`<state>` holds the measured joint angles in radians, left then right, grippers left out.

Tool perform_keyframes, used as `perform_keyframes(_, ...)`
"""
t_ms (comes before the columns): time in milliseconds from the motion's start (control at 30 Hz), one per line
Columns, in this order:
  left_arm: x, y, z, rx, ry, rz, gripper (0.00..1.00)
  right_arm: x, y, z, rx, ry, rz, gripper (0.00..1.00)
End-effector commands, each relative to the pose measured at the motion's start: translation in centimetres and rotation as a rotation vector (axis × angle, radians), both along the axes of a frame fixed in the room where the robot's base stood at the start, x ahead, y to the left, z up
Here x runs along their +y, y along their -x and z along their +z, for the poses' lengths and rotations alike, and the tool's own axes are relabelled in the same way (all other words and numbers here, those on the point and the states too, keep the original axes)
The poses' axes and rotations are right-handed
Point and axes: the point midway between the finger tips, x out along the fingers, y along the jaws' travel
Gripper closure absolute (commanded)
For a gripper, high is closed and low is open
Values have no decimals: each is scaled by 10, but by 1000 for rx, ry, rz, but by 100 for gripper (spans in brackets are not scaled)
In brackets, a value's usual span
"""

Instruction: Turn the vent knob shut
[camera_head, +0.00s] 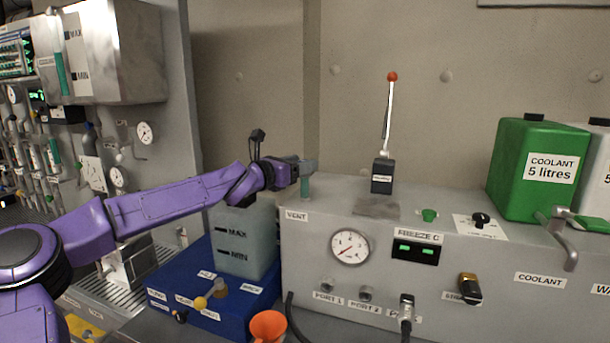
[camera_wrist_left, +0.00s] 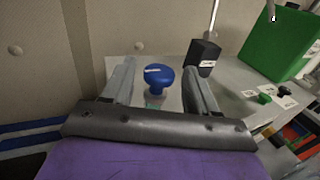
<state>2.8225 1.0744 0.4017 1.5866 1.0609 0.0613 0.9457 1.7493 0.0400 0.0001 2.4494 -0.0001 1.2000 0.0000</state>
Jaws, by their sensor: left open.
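The vent knob is a blue round knob with a white mark (camera_wrist_left: 160,76) in the left wrist view. It stands on the top of the grey machine (camera_head: 450,200), above the VENT label (camera_head: 296,216). My left gripper (camera_head: 304,166) is open at the machine's left back corner. In the left wrist view its two fingers lie on either side of the knob, with a gap visible on each side. In the head view the gripper hides the blue knob, and a teal piece shows below the fingers. My right gripper is not in view.
A black-based lever with a red ball (camera_head: 382,172) stands right of the knob. A green coolant can (camera_head: 535,165) stands farther right. A translucent tank (camera_head: 243,240) on a blue box (camera_head: 215,305) and an orange funnel (camera_head: 267,326) sit below my left arm.

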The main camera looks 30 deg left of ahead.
Motion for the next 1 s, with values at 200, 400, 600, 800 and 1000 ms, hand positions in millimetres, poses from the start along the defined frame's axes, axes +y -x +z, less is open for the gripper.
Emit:
perform_keyframes(200, -2, -20, 0, 1, 1, 1, 42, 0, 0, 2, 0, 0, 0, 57)
perform_keyframes(400, -3, -23, 1, 0, 3, 0, 42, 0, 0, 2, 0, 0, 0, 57)
perform_keyframes(600, -3, -22, 1, 0, 3, 1, 74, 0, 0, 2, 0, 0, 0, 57)
perform_keyframes(800, -3, -22, 1, -1, 3, 1, 92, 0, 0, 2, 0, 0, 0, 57)
perform_keyframes(1000, -3, -22, -3, -2, 3, 26, 92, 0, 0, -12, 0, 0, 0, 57)
